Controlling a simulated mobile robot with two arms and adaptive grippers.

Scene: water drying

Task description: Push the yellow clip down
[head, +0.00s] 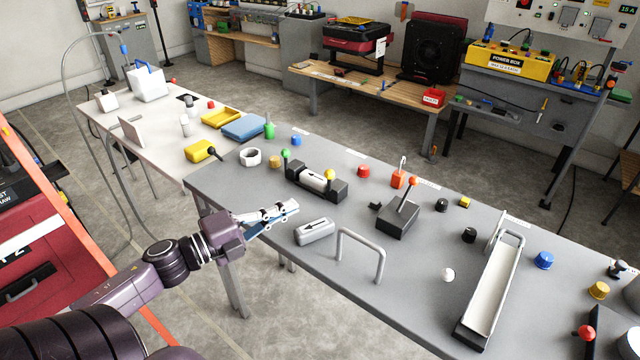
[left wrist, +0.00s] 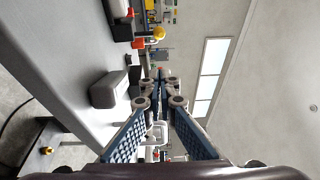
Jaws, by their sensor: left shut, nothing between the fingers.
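A black holder (head: 301,184) stands on the grey table, with a white cylinder (head: 314,181) marked with an arrow lying in it. A yellow ball-topped clip (head: 329,175) stands up at its right end and a green one (head: 286,154) at its left end. A yellow ball (left wrist: 159,33), seemingly the yellow clip, shows at the top of the left wrist view. My left gripper (head: 293,208) is shut and empty, above the table's front edge, in front of the holder and apart from it. The gripper (left wrist: 161,75) also shows in the left wrist view. My right gripper is not in view.
A grey block with an arrow (head: 314,231) lies just right of my left gripper. A grey wire arch (head: 361,254) stands beyond it to the right. A black lever box (head: 397,220) and a long white tray (head: 491,285) stand further right.

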